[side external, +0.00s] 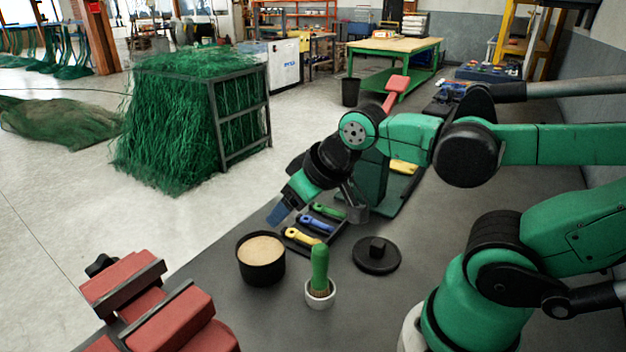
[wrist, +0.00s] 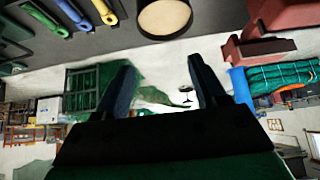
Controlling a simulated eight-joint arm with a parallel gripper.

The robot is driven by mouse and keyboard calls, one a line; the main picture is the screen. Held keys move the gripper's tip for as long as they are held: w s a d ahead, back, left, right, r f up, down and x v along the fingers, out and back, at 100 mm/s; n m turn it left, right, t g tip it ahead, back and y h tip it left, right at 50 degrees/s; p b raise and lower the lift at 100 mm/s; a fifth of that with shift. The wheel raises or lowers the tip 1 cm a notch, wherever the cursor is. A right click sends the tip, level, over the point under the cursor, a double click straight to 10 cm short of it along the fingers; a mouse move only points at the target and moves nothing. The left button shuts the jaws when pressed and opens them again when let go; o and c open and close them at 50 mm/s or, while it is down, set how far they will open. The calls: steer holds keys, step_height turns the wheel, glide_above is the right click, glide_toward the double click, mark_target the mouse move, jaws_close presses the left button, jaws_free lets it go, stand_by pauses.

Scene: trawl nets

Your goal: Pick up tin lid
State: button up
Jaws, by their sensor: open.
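The tin lid (side external: 376,254), a flat black disc with a raised square knob, lies on the dark bench in the side external view. It is right of the open black tin (side external: 262,271), which has a pale tan fill. The lid does not show in the wrist view, but the tin (wrist: 165,34) does, at the top edge. My gripper (side external: 279,214) is above the bench, up and left of the lid and well apart from it. In the wrist view my gripper (wrist: 164,84) has its two fingers wide apart with nothing between them.
A dark tray holds green, blue and yellow-handled tools (side external: 307,222) between my gripper and the lid. A green-handled brush stands in a white cup (side external: 320,294) left of the lid. A red vise (side external: 160,310) is at front left. Bare bench lies right of the lid.

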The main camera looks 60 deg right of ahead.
steer(key=shift+o, duration=0.3)
steer(key=g, duration=0.7)
glide_above(377, 242)
step_height(377, 242, down, 7)
steer(key=shift+w+f, duration=0.1)
steer(key=shift+w, duration=0.05)
steer(key=shift+f, duration=2.75)
steer(key=shift+c, duration=0.2)
jaws_close()
